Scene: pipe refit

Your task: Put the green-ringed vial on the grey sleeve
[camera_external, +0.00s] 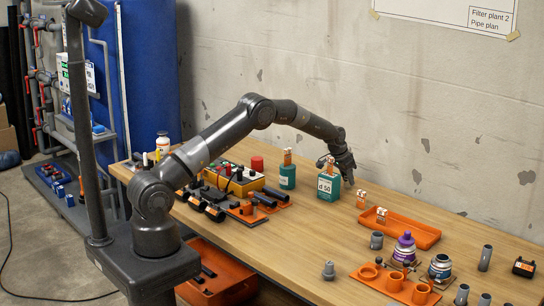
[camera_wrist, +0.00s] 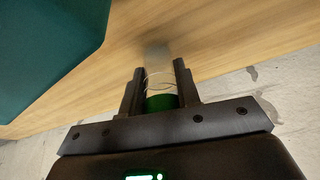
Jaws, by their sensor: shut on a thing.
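My gripper (camera_external: 343,178) is over the back of the table, right by a teal bottle marked "d 50" (camera_external: 328,188). In the wrist view my gripper (camera_wrist: 159,70) is shut on a vial (camera_wrist: 158,82) with a clear, pale body and a green band (camera_wrist: 161,102) at the end near the palm. The vial points away from the palm. I cannot make it out in the external view. Several grey cylinders stand at the right of the table, among them a short one (camera_external: 376,240) and a taller one (camera_external: 485,258). I cannot tell which is the grey sleeve.
An orange tray (camera_external: 412,234) lies right of my gripper. An orange rack (camera_external: 372,278) with a purple bottle (camera_external: 404,247) by it is nearer the front right. Another teal bottle (camera_external: 287,176) and a yellow box (camera_external: 233,182) stand left. The table's middle front is clear.

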